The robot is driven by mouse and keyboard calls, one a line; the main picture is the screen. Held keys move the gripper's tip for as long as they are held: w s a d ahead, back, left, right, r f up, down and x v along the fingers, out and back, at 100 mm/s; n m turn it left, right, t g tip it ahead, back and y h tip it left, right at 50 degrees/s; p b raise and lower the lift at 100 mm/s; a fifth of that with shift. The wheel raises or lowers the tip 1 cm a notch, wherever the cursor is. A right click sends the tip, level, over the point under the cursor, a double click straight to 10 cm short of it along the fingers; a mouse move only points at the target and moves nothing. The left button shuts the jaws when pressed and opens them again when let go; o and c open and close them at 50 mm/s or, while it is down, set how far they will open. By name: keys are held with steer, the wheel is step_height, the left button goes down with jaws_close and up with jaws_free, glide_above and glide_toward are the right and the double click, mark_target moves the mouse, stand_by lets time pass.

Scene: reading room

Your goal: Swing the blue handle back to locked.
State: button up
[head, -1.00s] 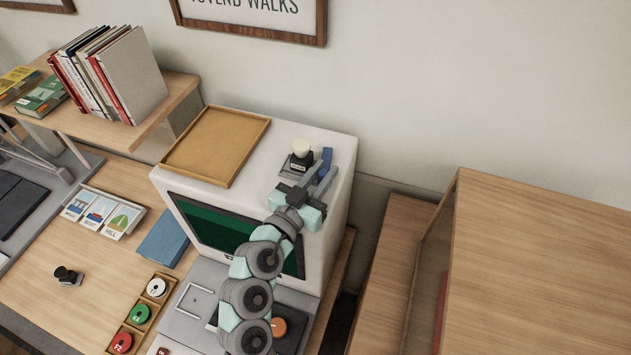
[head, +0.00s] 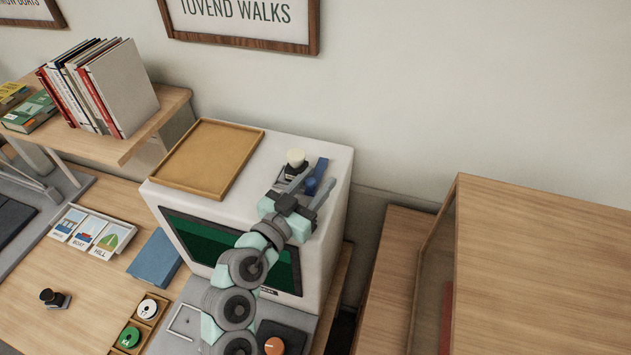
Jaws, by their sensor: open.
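The blue handle (head: 320,168) is on top of the light grey monitor housing (head: 340,166), near its right side. It shows as a flat blue bar with a rounded blue knob (head: 310,186) at its near end. My gripper (head: 306,180) is above the housing top, with its fingers spread apart. The blue knob appears between the two fingers. I cannot tell whether either finger touches it. The handle's lower mount is partly hidden by the gripper.
A tan tray (head: 208,158) lies on the housing's left side. A shelf of books (head: 120,90) is at far left. A wooden cabinet (head: 540,270) stands at right, with a gap between.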

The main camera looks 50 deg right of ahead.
steer(key=a+b, duration=0.1)
steer(key=a, duration=0.2)
steer(key=a+b, duration=0.1)
steer(key=a, duration=0.2)
steer(key=s+a, duration=0.1)
steer(key=a, duration=0.2)
steer(key=shift+b, duration=0.4)
steer(key=shift+s+a, duration=0.15)
steer(key=shift+a, duration=0.7)
